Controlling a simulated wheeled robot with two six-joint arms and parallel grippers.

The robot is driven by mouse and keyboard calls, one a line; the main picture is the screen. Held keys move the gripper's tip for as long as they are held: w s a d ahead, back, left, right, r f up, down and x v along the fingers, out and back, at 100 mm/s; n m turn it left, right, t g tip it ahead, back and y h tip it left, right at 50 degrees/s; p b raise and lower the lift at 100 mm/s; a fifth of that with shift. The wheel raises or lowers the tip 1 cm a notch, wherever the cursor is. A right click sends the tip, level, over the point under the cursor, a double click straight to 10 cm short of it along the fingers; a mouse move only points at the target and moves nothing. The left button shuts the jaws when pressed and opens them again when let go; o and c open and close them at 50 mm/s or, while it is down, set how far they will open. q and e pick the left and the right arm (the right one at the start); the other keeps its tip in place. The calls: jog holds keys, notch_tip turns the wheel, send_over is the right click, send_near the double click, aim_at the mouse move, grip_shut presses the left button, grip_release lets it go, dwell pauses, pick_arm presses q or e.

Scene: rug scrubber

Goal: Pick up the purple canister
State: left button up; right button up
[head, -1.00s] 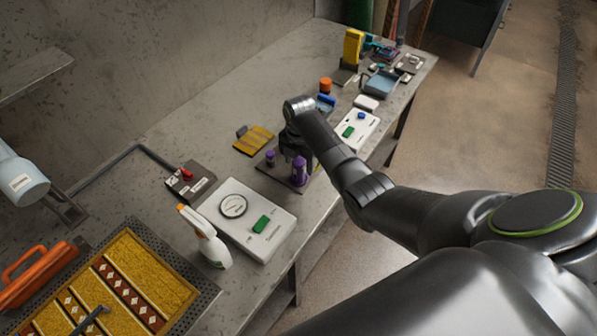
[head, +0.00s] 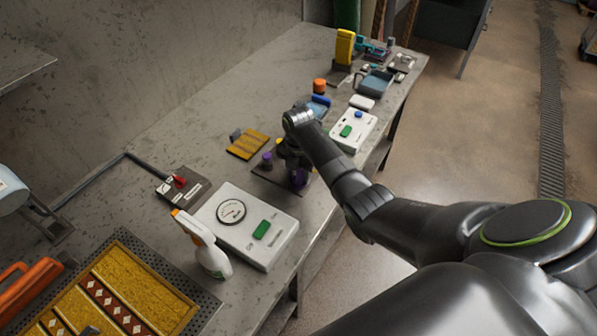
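A purple canister (head: 298,178) stands on a dark plate (head: 267,178) on the workbench, partly hidden by my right gripper. A smaller purple piece (head: 267,159) sits on the same plate to its left. My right gripper (head: 291,164) is right at the canister, coming down over it from above. Its fingers are dark and small here, so I cannot tell whether they are open or closed on the canister. My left gripper is not in view.
A white box with a gauge and green button (head: 246,226) and a spray bottle (head: 204,246) stand in front. A second white control box (head: 353,130) lies to the right. A yellow striped pad (head: 248,144) lies behind. The bench's left rear is mostly clear.

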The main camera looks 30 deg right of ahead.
jog(key=c, duration=0.5)
jog(key=shift+c, duration=0.5)
jog(key=shift+w+r, duration=0.15)
jog(key=shift+r, duration=0.4)
notch_tip(320, 180, up, 9)
jog(key=shift+b, duration=0.95)
